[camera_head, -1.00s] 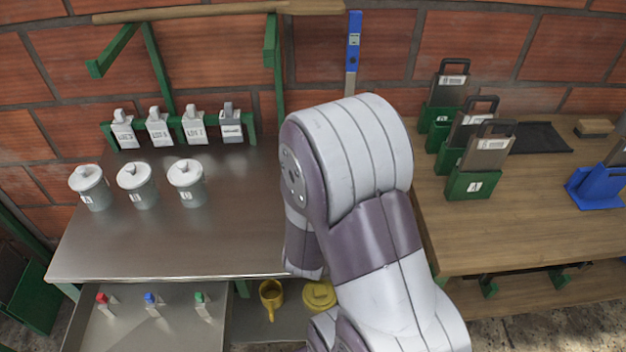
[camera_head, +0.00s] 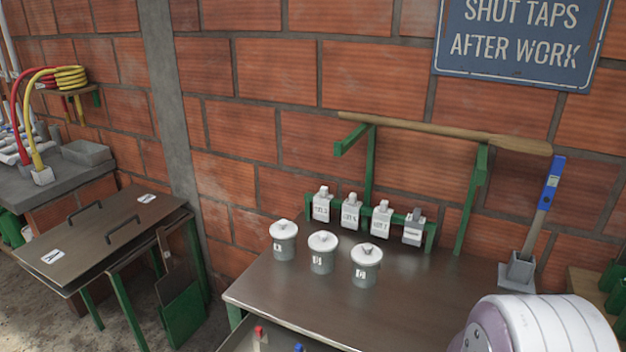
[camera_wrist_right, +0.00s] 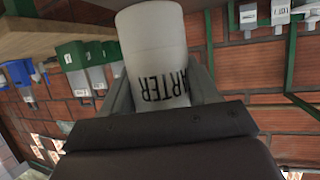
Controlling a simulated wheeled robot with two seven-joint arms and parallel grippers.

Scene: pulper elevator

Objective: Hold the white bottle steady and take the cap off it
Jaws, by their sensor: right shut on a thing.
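The white bottle (camera_wrist_right: 152,35) fills the upper middle of the right wrist view. Black letters reading "ARTER" show upside down on its side. My right gripper (camera_wrist_right: 160,72) is shut on the bottle, with one grey finger on each side of it. The bottle is not visible in the head view. My left gripper is in neither view.
Three lidded grey canisters (camera_head: 322,252) stand on the metal table (camera_head: 440,290), before several small labelled containers (camera_head: 350,211) on a green rack. A blue-handled tool (camera_head: 548,195) stands in a holder. A low table with handled lids (camera_head: 110,228) is at left.

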